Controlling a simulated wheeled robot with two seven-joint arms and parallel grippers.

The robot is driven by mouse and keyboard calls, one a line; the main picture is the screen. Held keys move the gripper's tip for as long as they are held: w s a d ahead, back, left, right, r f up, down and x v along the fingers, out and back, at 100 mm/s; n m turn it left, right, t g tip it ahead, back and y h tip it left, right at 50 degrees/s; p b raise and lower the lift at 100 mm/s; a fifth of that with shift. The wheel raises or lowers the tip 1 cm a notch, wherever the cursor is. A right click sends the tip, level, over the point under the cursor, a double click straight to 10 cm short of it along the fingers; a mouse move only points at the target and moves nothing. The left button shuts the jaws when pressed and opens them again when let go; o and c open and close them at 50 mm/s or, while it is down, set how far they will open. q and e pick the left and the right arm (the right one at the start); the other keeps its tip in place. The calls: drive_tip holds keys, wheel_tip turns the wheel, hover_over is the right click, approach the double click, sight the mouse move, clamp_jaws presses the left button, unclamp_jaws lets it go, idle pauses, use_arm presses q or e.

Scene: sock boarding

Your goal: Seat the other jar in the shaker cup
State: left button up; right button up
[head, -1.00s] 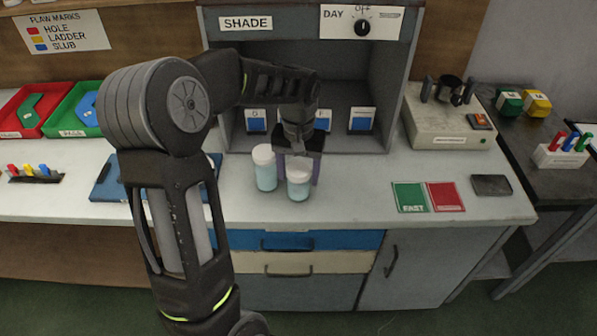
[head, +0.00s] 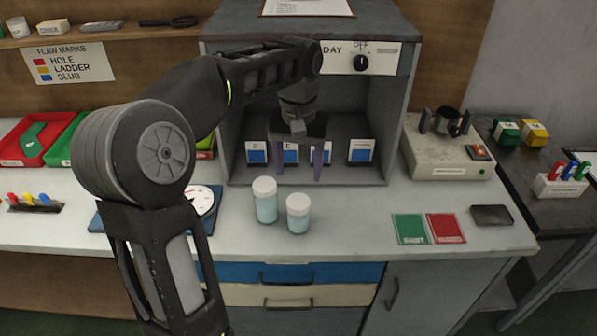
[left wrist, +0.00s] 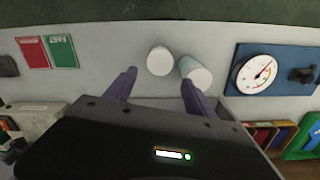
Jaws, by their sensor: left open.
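Two jars with white lids and pale blue contents stand upright on the counter: a taller one (head: 265,202) and a shorter one (head: 298,214) to its right. In the left wrist view, the shorter jar (left wrist: 160,61) is between the finger lines and the taller jar (left wrist: 196,73) is by one fingertip. My left gripper (head: 299,170) is open and empty, its purple fingers pointing down behind and above the jars. The dark shaker cup (head: 447,121) is on the beige machine at the right; its inside is too small to read. My right gripper is out of view.
The grey shade box (head: 233,120) stands behind the jars with several blue-and-white cards inside. Green (head: 409,229) and red (head: 446,228) cards lie to the right, near a dark pad (head: 491,215). A dial on a blue board (head: 204,203) is left. Counter between jars and cards is clear.

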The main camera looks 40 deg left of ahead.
sight(298, 201)
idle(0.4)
use_arm(q)
drive_tip(key=o, duration=0.3)
drive_tip(key=shift+s+a, duration=0.2)
drive_tip(key=shift+a, duration=0.25)
drive_tip(key=shift+o, duration=0.5)
drive_tip(key=shift+s+a+f+m+g+p, duration=0.35)
drive_tip(key=shift+s+f+m+p, duration=0.25)
drive_tip(key=shift+f+p, duration=0.25)
drive_tip(key=shift+f+m, duration=0.4)
drive_tip(key=shift+m, duration=0.8)
drive_tip(key=m, duration=0.2)
drive_tip(key=shift+w+d+f+m, duration=0.1)
drive_tip(key=shift+d+f+m, duration=0.1)
drive_tip(key=shift+f+m, duration=0.1)
drive_tip(key=m, duration=0.3)
drive_tip(key=shift+w+d+f, duration=0.15)
drive_tip(key=shift+d+f, duration=0.1)
drive_tip(key=shift+f, duration=0.05)
drive_tip(key=m, duration=0.2)
drive_tip(key=shift+w+d+f+m, duration=0.15)
drive_tip(key=shift+w+d+m, duration=0.05)
drive_tip(key=shift+d+m, duration=0.1)
drive_tip(key=m, duration=0.3)
drive_tip(key=shift+w+f+m, duration=0.1)
drive_tip(key=shift+w+m, duration=0.2)
